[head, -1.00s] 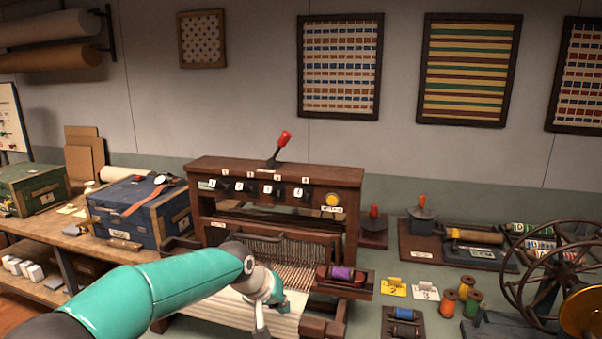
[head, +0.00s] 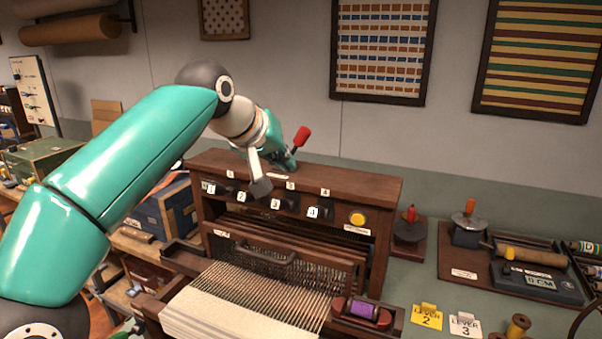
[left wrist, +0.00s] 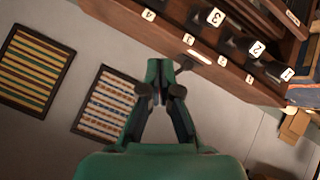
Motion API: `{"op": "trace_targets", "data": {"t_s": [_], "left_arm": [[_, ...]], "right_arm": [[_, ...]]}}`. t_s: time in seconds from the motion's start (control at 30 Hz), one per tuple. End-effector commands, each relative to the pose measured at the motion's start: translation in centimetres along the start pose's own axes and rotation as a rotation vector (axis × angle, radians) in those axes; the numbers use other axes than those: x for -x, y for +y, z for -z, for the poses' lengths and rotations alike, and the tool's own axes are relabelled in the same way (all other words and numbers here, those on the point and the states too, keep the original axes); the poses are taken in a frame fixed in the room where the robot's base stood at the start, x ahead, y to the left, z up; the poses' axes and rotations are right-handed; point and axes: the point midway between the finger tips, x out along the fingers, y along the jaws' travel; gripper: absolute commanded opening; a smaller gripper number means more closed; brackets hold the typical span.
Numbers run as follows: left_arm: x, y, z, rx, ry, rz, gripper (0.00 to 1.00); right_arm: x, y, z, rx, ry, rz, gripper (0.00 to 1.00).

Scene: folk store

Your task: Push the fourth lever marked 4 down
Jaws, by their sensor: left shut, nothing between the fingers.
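The wooden loom (head: 360,185) stands in the middle of the head view. White tags numbered 1 to 4 sit along the front of its top beam beside dark levers; the tag marked 4 (head: 313,212) is the rightmost. Tag 4 (left wrist: 148,15) also shows at the top of the left wrist view. My left gripper (head: 292,163) is above the top beam, left of and behind tag 4, close to the red-knobbed lever (head: 302,137). In the left wrist view its fingers (left wrist: 158,88) meet and hold nothing. Contact with the loom cannot be told.
A yellow button (head: 357,218) is right of tag 4. A shuttle with purple thread (head: 362,309) lies at the loom's front right. A blue chest (head: 165,207) is at left.

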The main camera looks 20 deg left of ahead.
Motion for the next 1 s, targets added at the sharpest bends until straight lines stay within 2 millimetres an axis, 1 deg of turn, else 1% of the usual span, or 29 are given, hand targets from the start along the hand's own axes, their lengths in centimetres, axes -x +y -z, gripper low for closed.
{"op": "trace_targets", "data": {"t_s": [0.17, 0.5, 0.57, 0.7, 0.83, 1.0], "left_arm": [[-2.8, 0.1, -0.1, -0.002, -0.007, 0.002, 0.00], [-9.9, 0.1, -0.1, -0.003, -0.007, 0.000, 0.00], [-9.9, 0.1, -1.3, -0.005, -0.005, -0.001, 0.00], [-10.2, 0.1, -2.8, -0.005, -0.005, -0.002, 0.00], [-10.4, 0.1, -3.6, -0.004, -0.004, -0.001, 0.00], [-10.5, 0.1, -4.0, -0.003, -0.004, -0.002, 0.00]], "right_arm": [[0.2, -0.1, 0.0, 0.000, 0.000, 0.000, 0.00], [1.3, -0.5, 0.0, 0.000, 0.000, 0.000, 0.00], [0.6, -0.2, 0.0, 0.000, 0.001, 0.000, 0.00], [0.3, -0.1, 0.0, 0.000, 0.000, 0.000, 0.00], [0.2, -0.1, 0.0, 0.000, 0.000, 0.000, 0.00], [0.2, -0.1, 0.0, 0.000, 0.000, 0.000, 0.00]]}}
